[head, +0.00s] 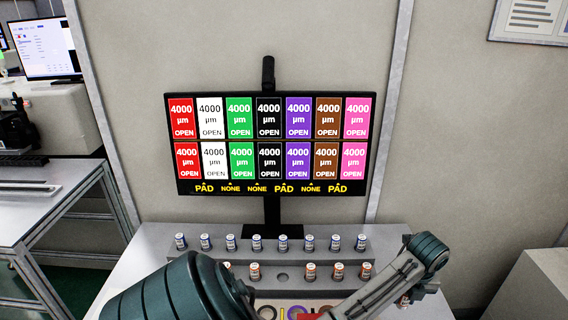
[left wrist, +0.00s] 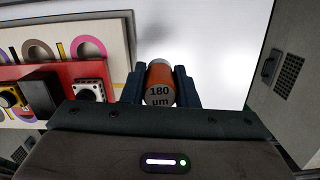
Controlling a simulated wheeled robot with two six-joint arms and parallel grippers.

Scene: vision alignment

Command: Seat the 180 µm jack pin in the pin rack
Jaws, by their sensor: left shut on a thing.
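The 180 µm jack pin (left wrist: 160,94), orange with a grey end face marked "180 um", is between the fingers of my left gripper (left wrist: 159,76) in the left wrist view. The gripper is shut on it, above a pale surface. In the head view the pin rack (head: 205,257) stands below the monitor. Its back step holds a row of blue pins. Its front step holds several orange pins, with an empty round hole (head: 283,277) between two of them. My right gripper is not in view.
A monitor (head: 270,144) stands behind the rack and shows coloured tiles reading "4000 µm OPEN". A board with coloured rings (left wrist: 90,46) and a red block with knobs (left wrist: 62,72) lie left of the gripper. Bare white tabletop (left wrist: 215,40) shows beside the held pin.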

